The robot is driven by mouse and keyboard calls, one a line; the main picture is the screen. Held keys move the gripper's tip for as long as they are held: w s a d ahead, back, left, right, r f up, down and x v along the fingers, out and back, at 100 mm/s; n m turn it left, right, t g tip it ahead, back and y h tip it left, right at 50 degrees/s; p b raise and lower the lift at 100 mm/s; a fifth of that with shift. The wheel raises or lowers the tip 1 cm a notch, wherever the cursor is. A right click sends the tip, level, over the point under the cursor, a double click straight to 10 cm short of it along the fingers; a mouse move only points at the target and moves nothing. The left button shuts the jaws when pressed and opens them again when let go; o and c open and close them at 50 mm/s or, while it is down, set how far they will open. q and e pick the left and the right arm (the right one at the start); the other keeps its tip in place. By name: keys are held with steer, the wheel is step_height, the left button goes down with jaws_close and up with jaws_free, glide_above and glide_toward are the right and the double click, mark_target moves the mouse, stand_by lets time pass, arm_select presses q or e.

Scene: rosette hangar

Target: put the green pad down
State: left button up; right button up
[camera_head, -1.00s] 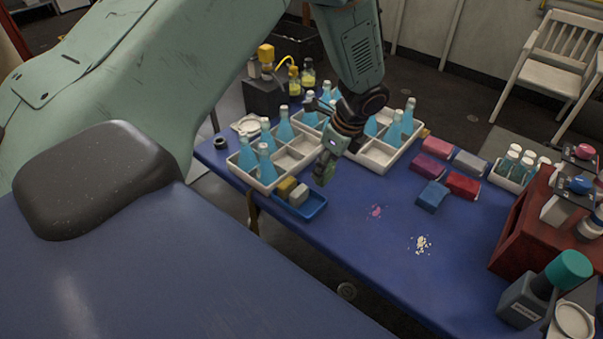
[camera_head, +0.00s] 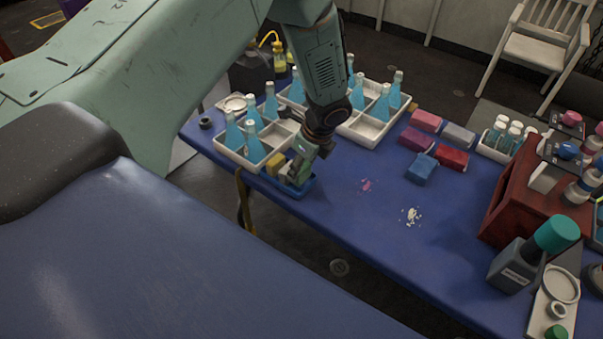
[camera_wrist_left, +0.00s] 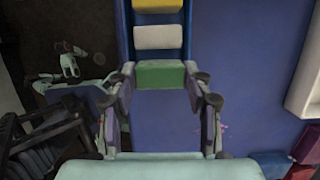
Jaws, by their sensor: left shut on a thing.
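The green pad (camera_wrist_left: 160,74) is between the fingertips of my left gripper (camera_wrist_left: 160,84) in the left wrist view, and the gripper is shut on it. The pad is at the near end of the row in the small blue tray (camera_wrist_left: 187,45), next to a white pad (camera_wrist_left: 158,37) and a yellow pad (camera_wrist_left: 157,5). In the head view my left gripper (camera_head: 300,172) is down at the right part of the blue tray (camera_head: 286,190), and its fingers hide most of the green pad. Whether the pad touches the tray floor I cannot tell. My right gripper is not in view.
White divided crates with blue bottles (camera_head: 254,141) stand just behind the tray. Pink, purple, red, grey and blue blocks (camera_head: 422,168) lie to the right.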

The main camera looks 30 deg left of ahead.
arm_select(q)
steer(key=shift+s+d+f, duration=0.1)
steer(key=shift+d+f, duration=0.05)
steer(key=shift+f, duration=0.4)
steer(key=shift+s+d+f, duration=0.1)
steer(key=shift+d+f, duration=0.05)
steer(key=shift+f, duration=0.35)
steer(key=shift+w+a+f, duration=0.15)
steer(key=shift+a+f, duration=0.05)
steer(key=shift+f, duration=0.1)
steer(key=o, duration=0.8)
steer(key=shift+r, duration=0.1)
steer(key=shift+c, duration=0.2)
steer(key=o, duration=0.3)
steer(key=shift+d+r, duration=0.1)
steer(key=shift+o, duration=0.2)
